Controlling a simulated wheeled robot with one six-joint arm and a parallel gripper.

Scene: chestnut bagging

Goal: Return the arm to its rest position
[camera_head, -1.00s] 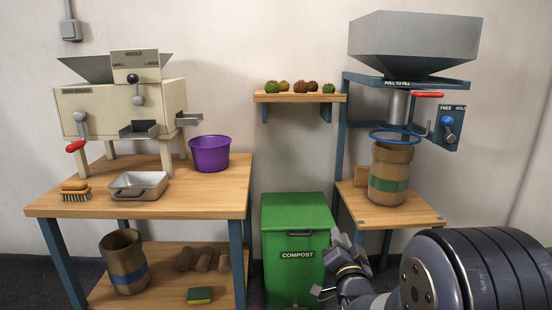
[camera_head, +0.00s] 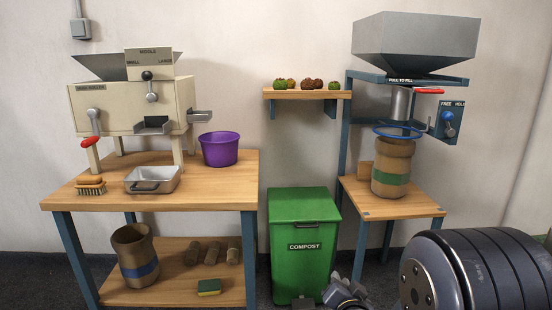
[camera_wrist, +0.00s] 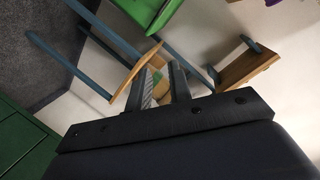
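My arm (camera_head: 462,272) shows at the bottom right of the head view. My gripper (camera_wrist: 160,72) is at the bottom edge of that view, low in front of the green compost bin's right side, and partly cut off by the frame. In the wrist view its two fingers stand apart, with only background seen between them, so it is open and empty. The wrist view is tilted, with table legs and wooden boards beyond the fingers.
A compost bin (camera_head: 304,215) stands between the left workbench (camera_head: 215,193) and the filling stand (camera_head: 412,206). A burlap sack (camera_head: 392,160) stands under the hopper (camera_head: 415,40). A purple bucket (camera_head: 220,150) and a metal tray (camera_head: 153,186) are on the workbench.

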